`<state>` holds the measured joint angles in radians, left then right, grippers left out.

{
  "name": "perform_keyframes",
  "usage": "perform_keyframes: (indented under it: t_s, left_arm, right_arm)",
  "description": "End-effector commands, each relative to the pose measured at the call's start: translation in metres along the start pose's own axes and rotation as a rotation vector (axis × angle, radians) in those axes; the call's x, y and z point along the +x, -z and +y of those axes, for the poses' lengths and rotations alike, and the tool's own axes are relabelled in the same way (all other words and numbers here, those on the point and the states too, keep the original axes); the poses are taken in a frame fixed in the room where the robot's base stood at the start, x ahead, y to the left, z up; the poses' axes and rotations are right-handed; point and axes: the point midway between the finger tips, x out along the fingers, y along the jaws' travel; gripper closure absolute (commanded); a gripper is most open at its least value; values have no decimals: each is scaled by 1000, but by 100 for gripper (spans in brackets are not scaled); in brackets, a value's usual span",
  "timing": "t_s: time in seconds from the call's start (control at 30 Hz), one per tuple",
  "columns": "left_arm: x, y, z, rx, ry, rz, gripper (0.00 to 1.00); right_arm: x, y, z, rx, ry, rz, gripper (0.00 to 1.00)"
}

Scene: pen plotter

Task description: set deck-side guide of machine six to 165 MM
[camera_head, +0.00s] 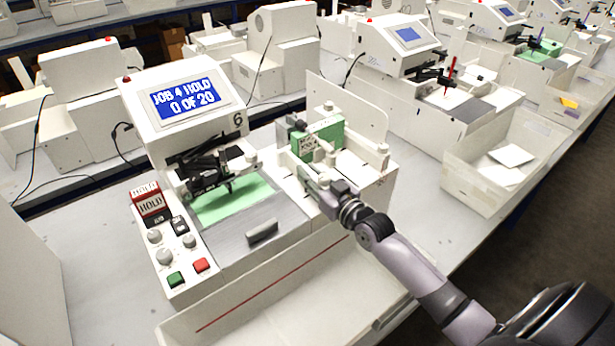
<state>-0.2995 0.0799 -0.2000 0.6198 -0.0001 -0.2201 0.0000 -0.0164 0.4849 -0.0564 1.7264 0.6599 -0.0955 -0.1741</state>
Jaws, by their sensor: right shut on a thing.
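Machine six (185,110) stands on the bench, with a "6" beside its screen (188,98), which reads "JOB 4 HOLD 0 OF 20". On its right side a hopper holds a stack of green cards (328,134) in front of an upright white plate (362,112). My right gripper (312,160) reaches in from the lower right and is shut on the deck-side guide (292,156), at the stack's near left side. The fingers hide much of the guide, and no millimetre scale can be read. My left gripper is not in view.
A control panel with a red HOLD sign (150,203), knobs, a green button (175,279) and a red button (200,265) is at front left. A green sheet (232,198) lies on the deck. A white tray (290,290) runs along the front. Similar machines stand behind.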

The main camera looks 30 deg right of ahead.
Motion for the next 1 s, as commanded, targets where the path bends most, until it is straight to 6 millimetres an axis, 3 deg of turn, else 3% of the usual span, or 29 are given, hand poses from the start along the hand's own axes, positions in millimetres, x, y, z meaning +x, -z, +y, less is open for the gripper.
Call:
perform_keyframes:
  t_s: [0.33, 0.67, 0.83, 1.0]
  left_arm:
    - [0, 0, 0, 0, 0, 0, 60]
    - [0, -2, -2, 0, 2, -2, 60]
    - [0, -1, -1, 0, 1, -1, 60]
    - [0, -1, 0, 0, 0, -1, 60]
  right_arm:
    - [0, -1, 0, 1, 1, -2, 60]
    - [-1, -1, 0, 0, 0, -1, 59]
    - [-16, -2, 0, 0, 0, -3, 59]
    - [-47, -2, 0, 0, 1, -5, 59]
